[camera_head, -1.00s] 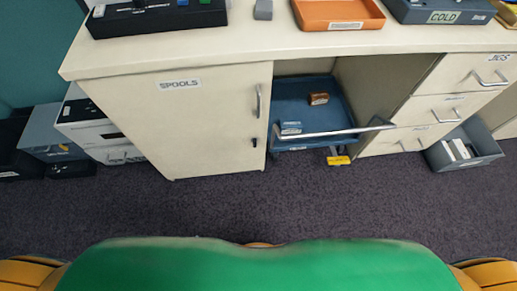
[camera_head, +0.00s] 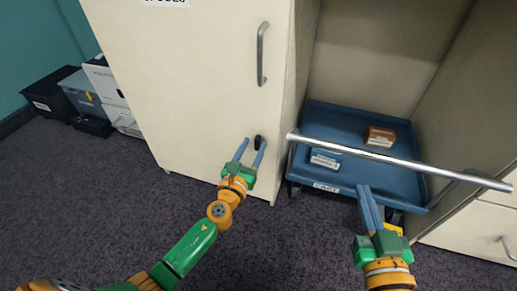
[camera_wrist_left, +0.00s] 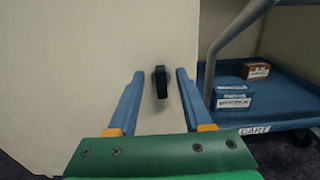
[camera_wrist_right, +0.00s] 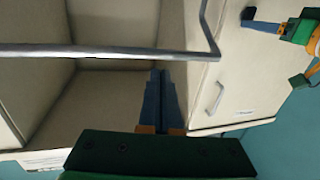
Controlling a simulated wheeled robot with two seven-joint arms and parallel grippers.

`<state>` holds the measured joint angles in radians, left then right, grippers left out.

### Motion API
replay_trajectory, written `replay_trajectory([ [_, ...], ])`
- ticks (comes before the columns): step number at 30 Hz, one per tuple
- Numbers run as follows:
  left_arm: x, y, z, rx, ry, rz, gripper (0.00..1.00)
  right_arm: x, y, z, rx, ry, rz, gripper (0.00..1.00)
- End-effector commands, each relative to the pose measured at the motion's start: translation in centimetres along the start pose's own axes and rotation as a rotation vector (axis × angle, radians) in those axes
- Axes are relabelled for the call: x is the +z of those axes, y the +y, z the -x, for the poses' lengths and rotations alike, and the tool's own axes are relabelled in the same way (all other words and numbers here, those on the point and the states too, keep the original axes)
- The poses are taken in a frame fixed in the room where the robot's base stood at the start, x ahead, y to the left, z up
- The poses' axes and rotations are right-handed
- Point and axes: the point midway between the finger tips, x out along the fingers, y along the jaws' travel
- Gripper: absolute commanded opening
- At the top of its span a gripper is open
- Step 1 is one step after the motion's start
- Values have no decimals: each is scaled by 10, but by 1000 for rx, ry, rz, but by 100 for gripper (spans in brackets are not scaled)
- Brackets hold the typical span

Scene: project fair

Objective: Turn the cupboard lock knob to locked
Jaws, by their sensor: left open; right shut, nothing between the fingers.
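The cupboard door (camera_head: 200,80) is cream and closed, with a grey bar handle (camera_head: 262,54). The black lock knob (camera_head: 257,142) sits low on the door near its right edge. In the left wrist view the knob (camera_wrist_left: 160,82) looks upright, between the two blue fingers and apart from both. My left gripper (camera_head: 251,152) is open around the knob in the picture; its depth from the door is hard to judge. My right gripper (camera_head: 368,205) is shut and empty, in front of the blue cart. In the right wrist view its fingers (camera_wrist_right: 158,92) are together.
A blue cart (camera_head: 345,185) with a metal push bar (camera_head: 390,160) stands right of the door, holding a brown box (camera_head: 380,137) and a blue-and-white box (camera_head: 325,160). Dark bins (camera_head: 58,92) stand at the left. Drawers (camera_head: 480,225) are at the right. Carpet in front is free.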

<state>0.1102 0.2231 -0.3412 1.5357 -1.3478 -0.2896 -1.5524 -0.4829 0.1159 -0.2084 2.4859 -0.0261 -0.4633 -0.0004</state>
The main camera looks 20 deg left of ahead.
Motion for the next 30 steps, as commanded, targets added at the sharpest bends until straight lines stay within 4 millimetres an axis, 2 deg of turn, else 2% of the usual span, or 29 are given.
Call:
replay_trajectory([
  [3,-2,0,-14,1,0,3,50,-21,-2,0,-6,119,3,0],
  [6,-1,0,-20,0,1,3,50,-34,-4,1,-9,185,4,0],
  [15,-1,0,-23,0,3,4,50,-40,-4,2,-10,214,4,0],
  [18,-1,0,-23,0,3,5,23,-40,-4,2,-10,214,4,0],
  [21,-1,0,-23,0,3,5,0,-40,-4,2,-10,213,4,0],
  [30,-2,0,-23,0,3,17,0,-40,-4,2,-10,216,4,0],
])
